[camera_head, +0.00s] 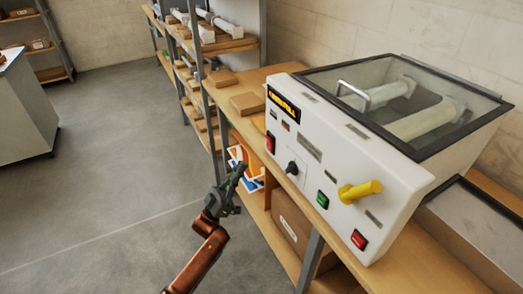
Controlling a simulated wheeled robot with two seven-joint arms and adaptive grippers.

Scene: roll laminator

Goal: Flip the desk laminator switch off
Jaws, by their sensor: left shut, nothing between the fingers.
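The white desk laminator (345,165) stands on a wooden bench, its control panel facing my side and its glass lid shut on top. A red rocker switch (270,142) sits at the panel's left end; its position is too small to tell. To its right are a black knob (292,168), a green button (322,200), a yellow handle (360,191) and a red button (359,240). My left gripper (241,170) is shut and empty, in front of the bench, below and left of the red rocker switch and apart from the panel. My right gripper is out of view.
The wooden bench (400,262) has a lower shelf with a cardboard box (291,225) and colourful sheets (238,155). Small boxes (248,103) lie left of the laminator. A shelf rack stands behind. The grey floor (110,165) on the left is clear.

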